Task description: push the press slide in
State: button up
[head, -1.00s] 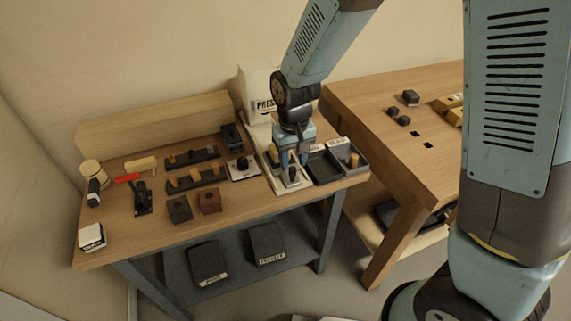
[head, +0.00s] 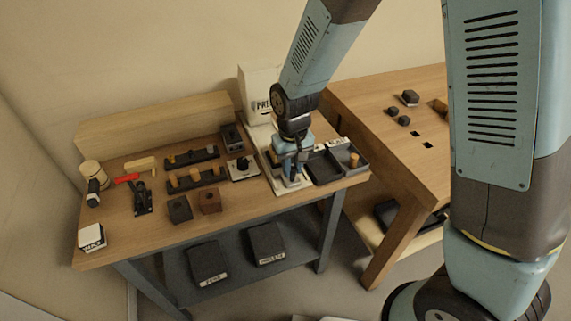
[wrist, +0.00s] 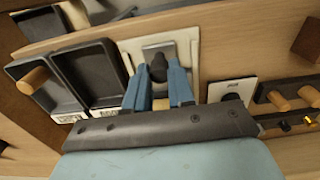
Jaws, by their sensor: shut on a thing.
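The press stands at the back right of the wooden bench, with a white upright housing (head: 258,92) lettered PRESS and a pale base (head: 265,168) running toward the front edge. The press slide shows in the wrist view as a grey plate (wrist: 160,46) with a dark knob (wrist: 158,68) on it. My gripper (head: 292,180) is low over the front end of the press base. In the wrist view, my gripper's blue fingers (wrist: 158,72) are closed on the knob from both sides. The fingers and wrist hide much of the slide in the head view.
Two dark trays (head: 323,168) lie close to the right of the press, one holding a wooden peg (head: 354,160). A small plate with a black knob (head: 242,167) is to the left. Peg racks (head: 196,178) and blocks fill the bench's middle.

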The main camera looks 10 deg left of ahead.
jog(key=shift+c, duration=0.4)
jog(key=shift+w, duration=0.15)
jog(key=shift+w+a, duration=0.4)
jog(key=shift+w, duration=0.35)
jog(key=shift+w+a, duration=0.4)
jog(key=shift+w, duration=0.35)
jog(key=shift+w+a+t+y, duration=0.2)
jog(key=shift+w+a, duration=0.25)
jog(key=shift+w, duration=0.3)
jog(key=shift+w+a+t+y, duration=0.1)
jog(key=shift+w+a+t, duration=0.3)
jog(key=shift+w, duration=0.35)
jog(key=shift+w+a+t+y, duration=0.3)
jog(key=shift+w+a+t, duration=0.15)
jog(key=shift+w, duration=0.3)
jog(key=shift+w+a+t+y, duration=0.3)
jog(key=shift+w+a+t, duration=0.15)
jog(key=shift+w, duration=0.3)
